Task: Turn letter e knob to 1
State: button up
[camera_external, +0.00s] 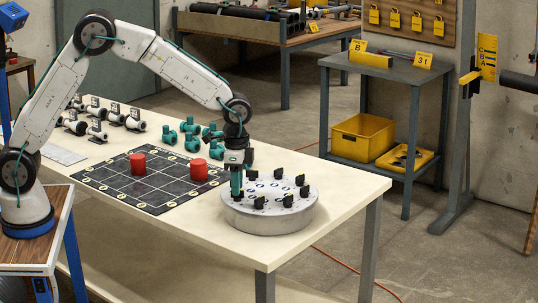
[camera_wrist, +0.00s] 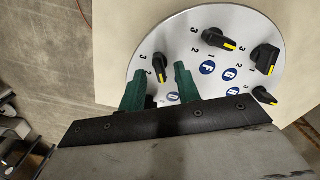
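A round silver-grey disc (camera_external: 258,218) with several black knobs around its rim stands on the table; it also shows in the wrist view (camera_wrist: 190,20). Blue round letter labels, one reading F (camera_wrist: 207,68), mark the knobs. My gripper (camera_external: 236,194) points down at the disc's left side. In the wrist view my gripper (camera_wrist: 159,72) has its green fingers apart, with one black knob (camera_wrist: 160,63) with a yellow pointer between them. Gaps show beside this knob. Its blue label (camera_wrist: 173,97) is partly hidden, so I cannot tell whether it is e.
Other knobs (camera_wrist: 219,39) stand close by on the disc. A black grid mat (camera_external: 140,187) with two red cylinders (camera_external: 198,170) lies left of the disc. Teal fittings (camera_external: 191,125) stand behind. The table's front edge is clear.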

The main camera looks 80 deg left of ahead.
notch_tip(320, 180, up, 7)
jog(key=shift+f, duration=0.1)
dwell(0.5)
jog(key=s+d+r+n, duration=0.1)
jog(key=s+r, duration=0.2)
jog(key=s, duration=1.1)
jog(key=s+d+r+n+t, duration=0.1)
jog(key=s+r, duration=0.3)
jog(key=s, duration=1)
jog(key=s+d+r+n, duration=0.1)
jog(key=s+d+r, duration=0.1)
jog(key=s, duration=1.3)
jog(key=shift+r, duration=0.75)
jog(key=shift+s, duration=0.1)
